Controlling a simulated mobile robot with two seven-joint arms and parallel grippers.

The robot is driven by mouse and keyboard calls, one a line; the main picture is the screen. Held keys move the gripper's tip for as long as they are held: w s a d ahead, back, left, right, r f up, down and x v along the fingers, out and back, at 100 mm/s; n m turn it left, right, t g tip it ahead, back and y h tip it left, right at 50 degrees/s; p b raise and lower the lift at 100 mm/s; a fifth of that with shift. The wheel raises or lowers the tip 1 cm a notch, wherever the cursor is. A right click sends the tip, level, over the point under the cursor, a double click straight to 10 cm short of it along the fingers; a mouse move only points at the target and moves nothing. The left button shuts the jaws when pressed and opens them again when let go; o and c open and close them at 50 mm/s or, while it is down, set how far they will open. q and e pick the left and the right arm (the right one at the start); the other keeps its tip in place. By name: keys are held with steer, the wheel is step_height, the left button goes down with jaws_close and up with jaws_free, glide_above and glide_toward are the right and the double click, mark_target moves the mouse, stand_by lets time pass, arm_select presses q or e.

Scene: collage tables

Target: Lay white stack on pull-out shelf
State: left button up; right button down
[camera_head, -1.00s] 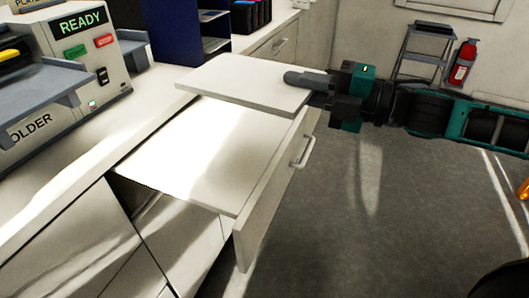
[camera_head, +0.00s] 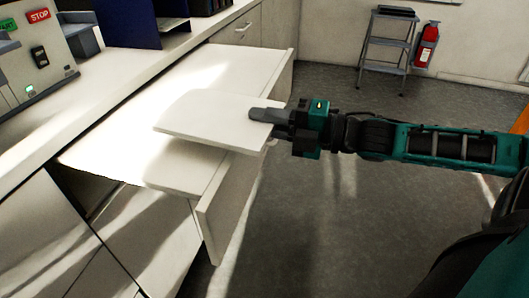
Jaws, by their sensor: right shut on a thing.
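The white stack (camera_head: 208,121) is a thin, flat white slab in the middle of the view. My right gripper (camera_head: 268,116) is shut on its right edge, with a grey finger lying over the top face. The stack is level or nearly so and overlaps the pull-out shelf (camera_head: 115,148) in the picture. I cannot tell whether it touches the shelf. The shelf is white, sticks out from the counter and has a front panel on its right side. The stack hides part of the shelf and of the panel. My left gripper is not in view.
A machine with START and STOP buttons (camera_head: 38,16) stands on the counter at the upper left. A dark blue holder (camera_head: 122,22) is at the back. A grey step stool (camera_head: 387,42) and a red fire extinguisher (camera_head: 427,45) stand by the far wall.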

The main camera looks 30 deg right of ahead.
steer(key=shift+f+b, duration=0.85)
steer(key=shift+f, duration=1.35)
steer(key=shift+f, duration=0.1)
steer(key=c, duration=1.5)
jaws_free()
steer(key=shift+f, duration=0.1)
steer(key=o, duration=0.4)
